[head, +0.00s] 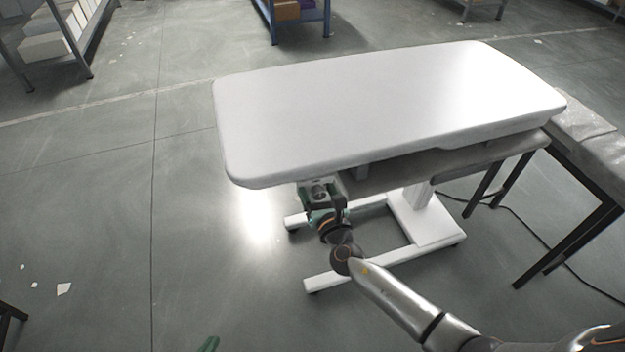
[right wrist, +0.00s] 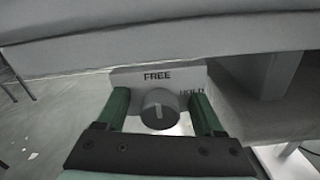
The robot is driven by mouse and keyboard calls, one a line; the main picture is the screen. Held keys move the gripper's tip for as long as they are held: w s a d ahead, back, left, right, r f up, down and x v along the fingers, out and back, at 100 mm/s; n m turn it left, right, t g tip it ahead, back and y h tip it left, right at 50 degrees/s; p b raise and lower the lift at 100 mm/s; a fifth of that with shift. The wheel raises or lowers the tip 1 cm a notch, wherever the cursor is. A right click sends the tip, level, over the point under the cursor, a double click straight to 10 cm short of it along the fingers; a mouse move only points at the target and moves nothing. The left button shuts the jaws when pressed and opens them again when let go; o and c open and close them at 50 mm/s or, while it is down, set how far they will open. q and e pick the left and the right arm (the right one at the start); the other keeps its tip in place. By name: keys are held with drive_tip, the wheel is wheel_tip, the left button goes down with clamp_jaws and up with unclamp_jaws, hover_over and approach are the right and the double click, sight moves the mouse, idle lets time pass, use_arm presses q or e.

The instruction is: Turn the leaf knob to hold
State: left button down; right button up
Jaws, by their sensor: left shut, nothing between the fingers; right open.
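The leaf knob (right wrist: 158,110) is a round dark grey knob on a pale plate (right wrist: 135,78) under the white table's edge. FREE is printed above it and HOLD to its upper right. Its light pointer line stands nearly upright, toward FREE. My right gripper (right wrist: 160,112) is open, with one green finger on each side of the knob; contact cannot be told. In the head view my right gripper (head: 322,200) is under the table's near edge, partly hidden. Only a green tip of my left gripper (head: 208,344) shows at the bottom edge, shut and empty.
The white table top (head: 380,100) overhangs my right gripper. Its wheeled white base (head: 428,218) stands on the floor below. A grey bench (head: 590,135) with dark legs and a cable are at the right. The floor at the left is mostly clear.

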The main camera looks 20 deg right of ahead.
clamp_jaws()
idle(0.7)
